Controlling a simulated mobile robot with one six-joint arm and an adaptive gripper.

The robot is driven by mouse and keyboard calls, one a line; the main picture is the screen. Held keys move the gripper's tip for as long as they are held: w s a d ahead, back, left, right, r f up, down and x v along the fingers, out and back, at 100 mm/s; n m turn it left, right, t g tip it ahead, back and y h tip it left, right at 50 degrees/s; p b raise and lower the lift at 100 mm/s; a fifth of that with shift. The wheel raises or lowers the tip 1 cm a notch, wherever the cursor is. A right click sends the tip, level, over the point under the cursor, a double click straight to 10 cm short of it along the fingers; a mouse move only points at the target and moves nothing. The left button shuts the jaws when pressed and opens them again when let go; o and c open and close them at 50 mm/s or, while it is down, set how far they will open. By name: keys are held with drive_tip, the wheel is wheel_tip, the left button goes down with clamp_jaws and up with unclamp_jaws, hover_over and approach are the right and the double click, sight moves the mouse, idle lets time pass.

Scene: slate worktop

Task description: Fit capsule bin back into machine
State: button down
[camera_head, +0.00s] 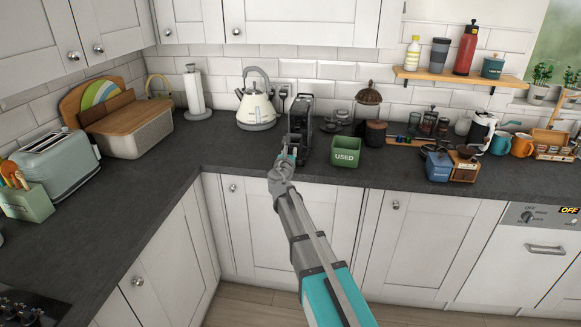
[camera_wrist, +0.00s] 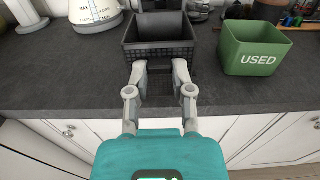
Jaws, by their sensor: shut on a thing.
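The black coffee machine (camera_head: 301,118) stands on the worktop against the back wall, just beyond my gripper (camera_head: 289,157) in the head view.
A green box marked USED (camera_head: 346,152) stands right of the machine; it also shows in the wrist view (camera_wrist: 252,50). A cream kettle (camera_head: 256,109) stands to the left. Jars (camera_head: 375,132) stand behind right. The worktop's front edge (camera_wrist: 60,116) lies beneath my gripper.

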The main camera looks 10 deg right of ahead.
drive_tip(key=shift+s+d+f+b, duration=0.1)
drive_tip(key=shift+s+f+b, duration=0.25)
drive_tip(key=shift+f, duration=0.4)
drive_tip(key=shift+w, duration=0.2)
drive_tip(key=shift+w+d+f+b, duration=0.2)
drive_tip(key=shift+w+f+b, duration=0.1)
drive_tip(key=shift+w, duration=0.3)
drive_tip(key=shift+w+d+f+b, duration=0.2)
drive_tip(key=shift+w+f+b, duration=0.05)
drive_tip(key=shift+w, duration=0.4)
drive_tip(key=shift+w+d+f+b, duration=0.2)
drive_tip(key=shift+w+f+b, duration=0.1)
drive_tip(key=shift+w, duration=0.3)
drive_tip(key=shift+x, duration=6.65)
drive_tip(key=shift+w+d+f, duration=0.1)
drive_tip(key=shift+w+d, duration=0.05)
drive_tip(key=shift+w, duration=0.1)
drive_tip(key=shift+c, duration=2.1)
unclamp_jaws()
